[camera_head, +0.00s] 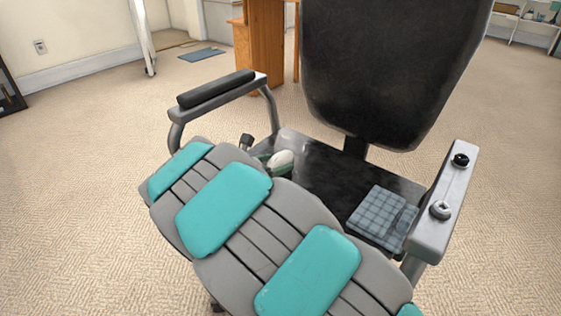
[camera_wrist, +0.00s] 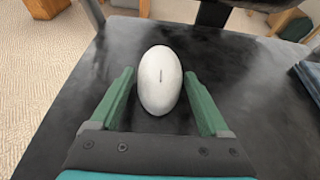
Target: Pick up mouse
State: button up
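The white oval mouse (camera_wrist: 159,82) lies on the black chair seat (camera_wrist: 262,110). In the wrist view it sits between the two green fingers of my gripper (camera_wrist: 160,92), with a gap showing on each side. My gripper is open around it. In the head view the mouse (camera_head: 281,159) shows as a small white shape beyond my grey and teal arm. There, one green finger of my gripper (camera_head: 264,158) shows beside it, and the rest of the gripper is largely hidden.
A folded plaid cloth (camera_head: 381,214) lies on the right of the seat. The black backrest (camera_head: 390,70) rises behind. The left armrest (camera_head: 215,88) and the right armrest (camera_head: 443,205), with small items on it, flank the seat. A wooden desk (camera_head: 262,45) stands behind.

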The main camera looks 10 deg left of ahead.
jog(key=c, duration=1.1)
jog(key=shift+o, duration=0.2)
